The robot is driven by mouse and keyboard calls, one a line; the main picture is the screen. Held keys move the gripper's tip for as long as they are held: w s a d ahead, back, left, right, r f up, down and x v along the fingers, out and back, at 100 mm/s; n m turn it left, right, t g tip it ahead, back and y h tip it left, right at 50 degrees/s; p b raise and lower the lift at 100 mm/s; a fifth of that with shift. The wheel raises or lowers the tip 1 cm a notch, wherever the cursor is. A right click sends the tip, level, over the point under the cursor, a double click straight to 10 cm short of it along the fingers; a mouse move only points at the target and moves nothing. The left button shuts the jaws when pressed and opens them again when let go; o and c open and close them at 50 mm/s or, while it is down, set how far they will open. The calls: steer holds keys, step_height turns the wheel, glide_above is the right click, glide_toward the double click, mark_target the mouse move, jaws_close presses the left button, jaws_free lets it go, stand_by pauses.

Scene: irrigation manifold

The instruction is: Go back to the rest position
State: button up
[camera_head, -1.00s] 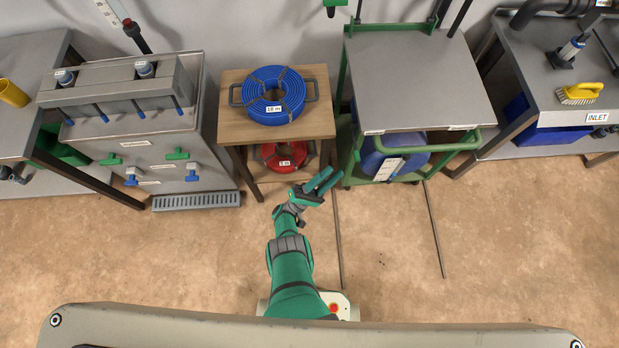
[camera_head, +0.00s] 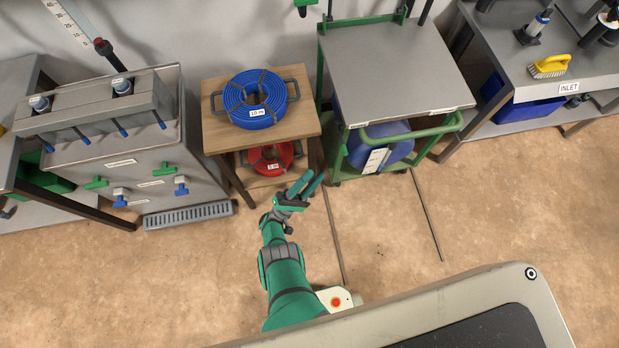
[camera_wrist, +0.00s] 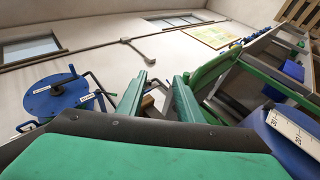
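My gripper (camera_head: 307,186) is at the end of my green arm, which reaches out over the floor in the head view. It is above the floor, in front of the gap between the wooden stand and the green cart. In the wrist view the two green fingers of my gripper (camera_wrist: 160,98) stand apart with a gap between them. I see nothing held between them.
A wooden stand (camera_head: 217,137) bears a blue hose coil (camera_head: 237,112), with a red coil (camera_head: 258,162) below. A green-framed cart (camera_head: 395,75) with a blue drum (camera_head: 350,152) stands right of it. A grey valve cabinet (camera_head: 80,172) is left. Front floor is clear.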

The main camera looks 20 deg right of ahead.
stand_by(0.4)
steer(key=s+d+f+m+g+y, duration=0.1)
steer(key=s+d+f+g+y, duration=0.15)
steer(key=s+d+f, duration=0.55)
steer(key=s+d+f+g+y, duration=0.2)
steer(key=s+d+f+g, duration=0.25)
steer(key=d, duration=0.55)
steer(key=s+a+f+m+t+y, duration=0.1)
steer(key=s+f+y, duration=0.3)
steer(key=s, duration=0.2)
steer(key=s+f+m+y, duration=0.1)
steer(key=s+f+y, duration=0.35)
steer(key=s, duration=0.25)
steer(key=a+r+m+t+y, duration=0.1)
steer(key=a+r+t+y, duration=0.25)
steer(key=a+r, duration=0.5)
steer(key=a+r+t+y, duration=0.2)
steer(key=a+r+y, duration=0.35)
steer(key=a, duration=0.55)
steer(key=a+r+m+t+y, duration=0.1)
steer(key=a+r, duration=0.3)
steer(key=r, duration=1)
steer(key=w+a+r+m+t+y, duration=0.1)
steer(key=a+r+m+t, duration=0.2)
steer(key=r, duration=1)
steer(key=shift+a+r+t, duration=0.4)
steer(key=shift+a+t, duration=0.05)
steer(key=shift+t, duration=0.4)
